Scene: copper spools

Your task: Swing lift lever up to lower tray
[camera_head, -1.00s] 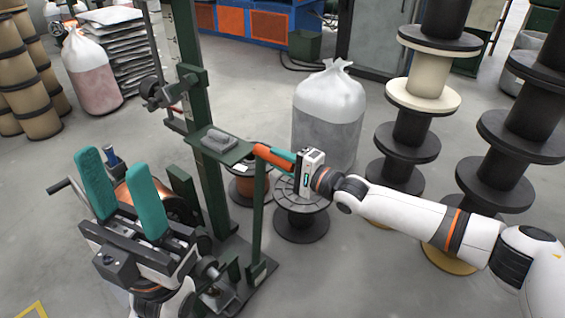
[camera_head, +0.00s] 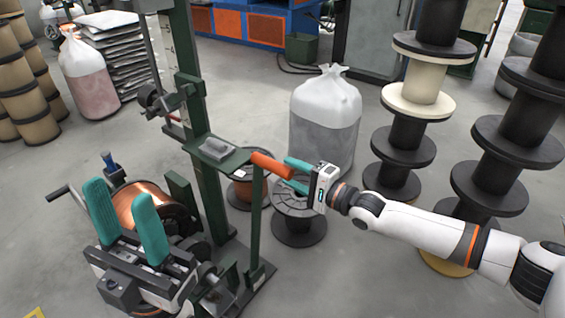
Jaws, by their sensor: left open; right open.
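Stacked black and cream spools (camera_head: 417,100) stand at the right. A tied plastic sack (camera_head: 324,125) stands behind my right gripper. A grey-black spool (camera_head: 298,228) is on the floor below it. Open floor lies at the lower middle.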

